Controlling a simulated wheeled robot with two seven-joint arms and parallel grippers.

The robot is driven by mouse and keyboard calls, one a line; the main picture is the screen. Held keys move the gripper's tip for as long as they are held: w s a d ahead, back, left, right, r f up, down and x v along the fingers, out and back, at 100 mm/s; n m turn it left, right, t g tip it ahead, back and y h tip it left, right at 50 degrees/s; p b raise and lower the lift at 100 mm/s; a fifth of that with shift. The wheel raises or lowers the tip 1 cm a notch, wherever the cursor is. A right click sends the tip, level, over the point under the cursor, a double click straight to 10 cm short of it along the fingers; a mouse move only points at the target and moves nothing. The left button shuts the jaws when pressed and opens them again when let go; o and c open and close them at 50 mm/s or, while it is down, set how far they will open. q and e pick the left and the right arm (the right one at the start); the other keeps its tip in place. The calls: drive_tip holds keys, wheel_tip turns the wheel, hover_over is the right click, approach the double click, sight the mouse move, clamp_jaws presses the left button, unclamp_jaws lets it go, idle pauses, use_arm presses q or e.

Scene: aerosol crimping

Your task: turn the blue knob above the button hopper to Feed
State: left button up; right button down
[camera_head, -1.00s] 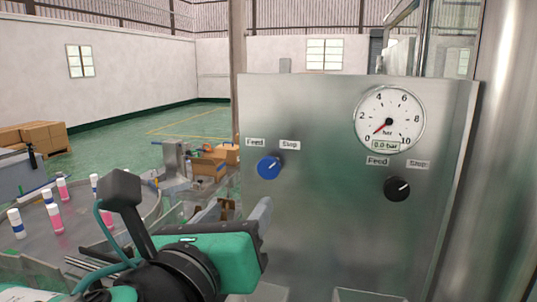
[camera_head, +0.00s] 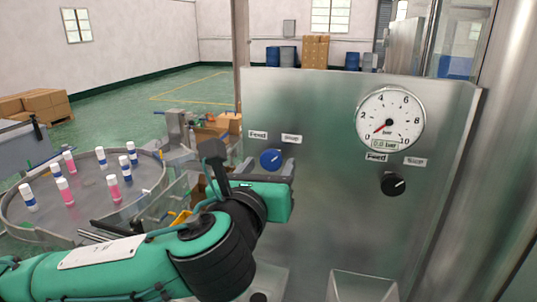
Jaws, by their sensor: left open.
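The blue knob (camera_head: 270,159) is on the steel panel, below a Feed label (camera_head: 258,134) on its left and a Stop label (camera_head: 291,139) on its right. Its white mark points up and right, toward Stop. My left gripper (camera_head: 267,167) is open and just below the knob, with a grey finger on either side of it in the picture. I cannot tell whether the fingers touch the knob or how far they are from the panel. My right gripper is not in view.
A black knob (camera_head: 393,185) with its own Feed and Stop labels is on the right, below a pressure gauge (camera_head: 391,119). An open steel bin (camera_head: 362,287) is at the bottom. A round table (camera_head: 75,228) with several small bottles stands at left.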

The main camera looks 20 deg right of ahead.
use_arm(q)
drive_tip(key=shift+w+d, duration=0.25)
drive_tip(key=shift+w, duration=0.2)
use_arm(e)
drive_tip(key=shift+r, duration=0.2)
use_arm(q)
drive_tip(key=shift+c, duration=0.2)
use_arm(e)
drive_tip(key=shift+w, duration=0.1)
use_arm(q)
drive_tip(key=c, duration=0.7)
drive_tip(key=shift+c, duration=1.1)
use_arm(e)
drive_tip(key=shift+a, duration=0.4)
